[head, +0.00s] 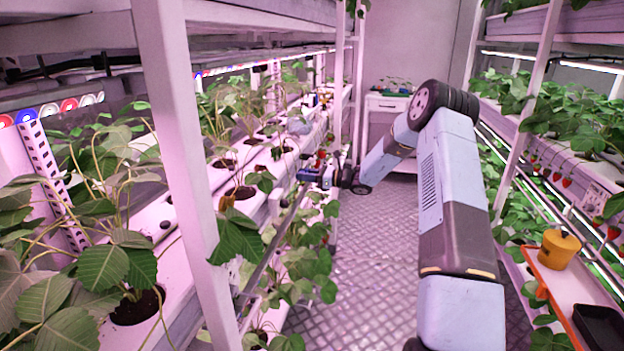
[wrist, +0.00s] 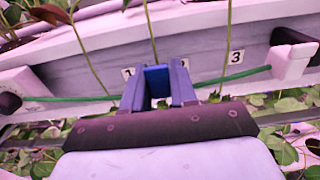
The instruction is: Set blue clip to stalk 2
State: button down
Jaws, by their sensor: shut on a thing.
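In the wrist view my gripper (wrist: 158,93) is shut on the blue clip (wrist: 157,80), held upright between its two fingers. The middle stalk (wrist: 152,32) runs down behind the clip, between labels 1 (wrist: 128,72) and 3 (wrist: 236,57); its own label is hidden, and I take it as stalk 2. I cannot tell whether the clip touches it. Another stalk (wrist: 88,55) hangs to the left, and one (wrist: 228,40) to the right, beside label 3. A green wire (wrist: 75,99) runs across behind the fingers. In the head view my gripper (head: 318,176) is small at the left rack.
A white rack post (head: 178,150) and leafy plants (head: 105,265) stand at the left. The metal aisle floor (head: 370,260) is clear.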

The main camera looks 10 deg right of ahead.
jog(key=shift+a, duration=0.15)
jog(key=c, duration=1.2)
grip_release()
jog(key=shift+w, duration=0.1)
jog(key=shift+c, duration=0.2)
jog(key=v, duration=1.4)
jog(key=shift+w+a+f, duration=0.1)
jog(key=shift+w, duration=0.05)
